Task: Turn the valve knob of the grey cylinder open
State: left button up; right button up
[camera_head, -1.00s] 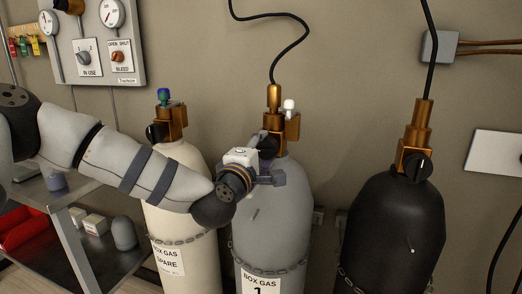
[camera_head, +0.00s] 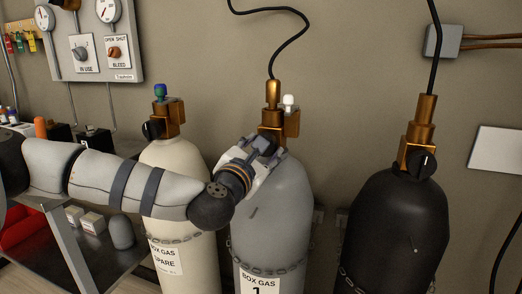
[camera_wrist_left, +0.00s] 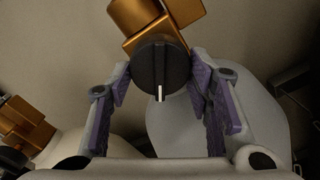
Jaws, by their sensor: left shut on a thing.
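The grey cylinder (camera_head: 285,210) labelled "BOX GAS 1" stands in the middle of the head view, with a brass valve (camera_head: 272,95) on top. My left gripper (camera_head: 268,146) is at this valve, tilted, and covers most of the knob in that view. In the left wrist view the round black valve knob (camera_wrist_left: 160,68) sits between the two purple-padded fingertips of my left gripper (camera_wrist_left: 162,80), which is shut on it. The knob's white mark points toward the bottom of that view. My right gripper is not in view.
A cream cylinder (camera_head: 182,215) labelled "BOX GAS SPARE" stands to the left, behind my forearm. A black cylinder (camera_head: 395,230) stands to the right. Chains (camera_head: 262,272) cross the cylinders. A gauge panel (camera_head: 100,42) hangs on the wall; a shelf (camera_head: 110,262) stands at lower left.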

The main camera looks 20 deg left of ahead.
pick_arm(q)
jog(key=n+b, duration=0.1)
jog(key=n, duration=0.3)
jog(key=shift+d+n, duration=0.1)
jog(key=shift+n, duration=0.2)
jog(key=shift+r+n, duration=0.15)
jog(key=shift+n, duration=0.45)
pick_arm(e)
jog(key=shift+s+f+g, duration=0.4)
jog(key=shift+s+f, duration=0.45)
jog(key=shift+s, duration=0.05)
pick_arm(q)
jog(key=shift+r, duration=0.15)
jog(key=o, duration=1.1)
jog(key=shift+f, duration=0.2)
